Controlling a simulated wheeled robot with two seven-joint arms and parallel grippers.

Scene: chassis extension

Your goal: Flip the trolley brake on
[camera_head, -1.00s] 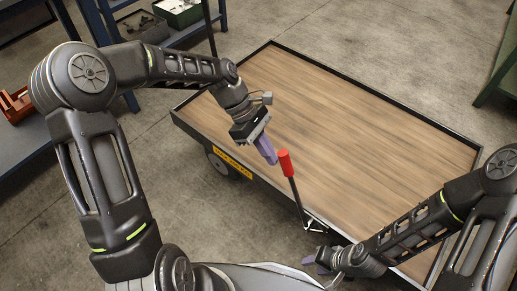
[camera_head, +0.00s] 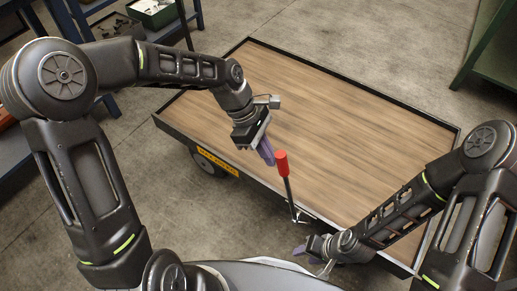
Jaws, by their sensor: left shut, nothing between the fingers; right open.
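The trolley (camera_head: 330,100) has a flat wooden deck with a dark rim and stands in front of me. Its brake lever has a red grip (camera_head: 281,163) on a dark rod (camera_head: 289,193), at the trolley's near edge, tilted a little to the left at the top. My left gripper (camera_head: 267,153) is shut and empty, its purple fingers just to the left of the red grip and close to it. I cannot tell if they touch. My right gripper (camera_head: 301,249) is open and empty, low near the trolley's near edge, below the lever's base.
A yellow label (camera_head: 213,168) and a wheel (camera_head: 210,160) show on the trolley's near left side. Shelving with a green box (camera_head: 155,12) stands at the back left. A green table (camera_head: 492,45) stands at the right. The deck is empty.

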